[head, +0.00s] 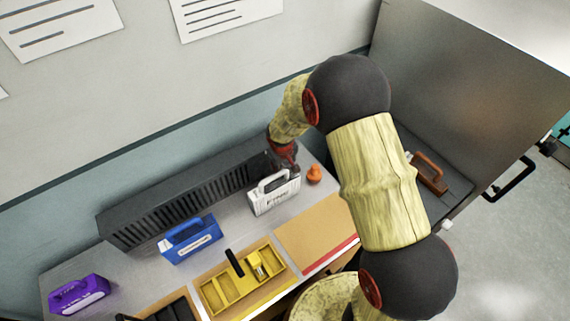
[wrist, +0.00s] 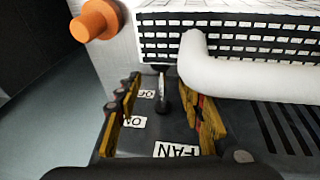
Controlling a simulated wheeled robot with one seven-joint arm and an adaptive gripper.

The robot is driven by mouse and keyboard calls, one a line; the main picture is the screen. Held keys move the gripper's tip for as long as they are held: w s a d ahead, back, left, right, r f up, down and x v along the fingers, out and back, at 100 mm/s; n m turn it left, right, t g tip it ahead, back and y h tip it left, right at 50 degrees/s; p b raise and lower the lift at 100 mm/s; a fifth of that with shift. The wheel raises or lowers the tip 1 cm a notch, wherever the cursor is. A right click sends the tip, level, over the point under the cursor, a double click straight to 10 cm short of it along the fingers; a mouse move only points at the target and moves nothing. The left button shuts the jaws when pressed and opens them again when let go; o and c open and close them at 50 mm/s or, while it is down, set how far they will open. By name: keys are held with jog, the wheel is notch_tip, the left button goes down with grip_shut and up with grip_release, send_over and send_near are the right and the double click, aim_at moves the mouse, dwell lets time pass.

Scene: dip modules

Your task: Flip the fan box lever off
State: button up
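The fan box is the long dark vented housing (head: 185,192) along the wall in the head view. Its right end shows close up in the wrist view as a dark panel (wrist: 180,130) with FAN, ON and OFF labels. My gripper (wrist: 163,112) is open, with one finger on each side of the lever and no clear contact. In the head view my gripper (head: 284,158) is at the housing's right end, and the lever is hidden there.
A white handled module (head: 274,192) stands close in front of my gripper, its handle (wrist: 245,75) near the right finger. An orange knob (head: 314,174) is beside it. Blue (head: 190,240) and purple (head: 79,294) modules and a yellow tray (head: 215,297) stand further left.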

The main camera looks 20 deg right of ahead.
jog(key=shift+a, duration=0.1)
jog(key=v, duration=1.2)
